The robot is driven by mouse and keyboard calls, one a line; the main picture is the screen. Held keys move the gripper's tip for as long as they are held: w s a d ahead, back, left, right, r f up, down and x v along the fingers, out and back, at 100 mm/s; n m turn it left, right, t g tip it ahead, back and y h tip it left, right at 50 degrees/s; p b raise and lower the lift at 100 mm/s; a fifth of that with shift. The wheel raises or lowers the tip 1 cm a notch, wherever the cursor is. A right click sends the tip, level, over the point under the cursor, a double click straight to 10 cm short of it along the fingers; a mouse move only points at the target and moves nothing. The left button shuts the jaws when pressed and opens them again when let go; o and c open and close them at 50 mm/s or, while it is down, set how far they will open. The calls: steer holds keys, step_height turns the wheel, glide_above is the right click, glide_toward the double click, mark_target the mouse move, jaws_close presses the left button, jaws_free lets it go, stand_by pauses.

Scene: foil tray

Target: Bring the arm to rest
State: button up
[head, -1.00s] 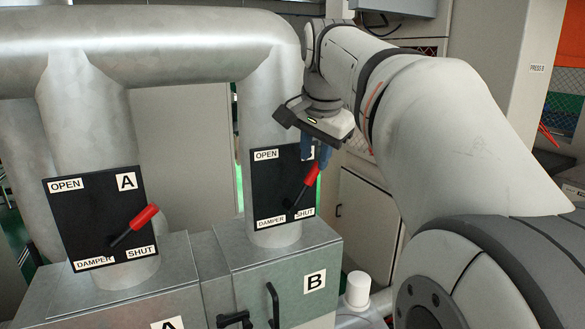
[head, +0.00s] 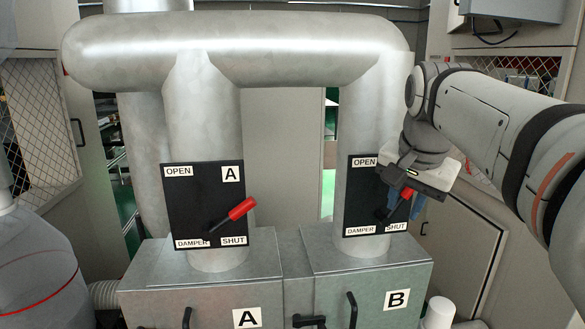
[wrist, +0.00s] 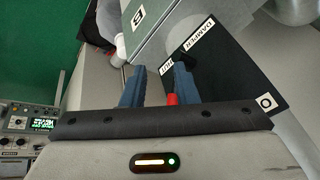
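My gripper (head: 417,208) hangs in front of the right edge of damper panel B (head: 362,222). In the wrist view its two blue fingers (wrist: 158,78) are apart with nothing held between their tips. The red lever of damper B (head: 407,193) points up and right, its lower end near the SHUT label; my gripper partly covers it in the head view. In the wrist view its red grip (wrist: 172,98) shows beside the right finger; whether they touch I cannot tell. The red lever of damper A (head: 240,209) stands at a similar angle, near SHUT.
Thick metal ducts (head: 240,50) run above and behind the panels. Box A (head: 200,290) and box B (head: 370,285) stand below, with dark handles in front. A white cylinder (head: 438,312) stands at the lower right, and a large rounded grey vessel (head: 35,265) at the left.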

steer(key=s+a+f+n, duration=0.3)
steer(key=s+f, duration=0.4)
steer(key=f, duration=0.4)
steer(key=s+a+f+n+g, duration=0.1)
steer(key=s+f+n, duration=0.4)
steer(key=f, duration=0.6)
steer(key=shift+s+a+f+y, duration=0.15)
steer(key=shift+s+a+y, duration=0.25)
steer(key=shift+s+a, duration=0.6)
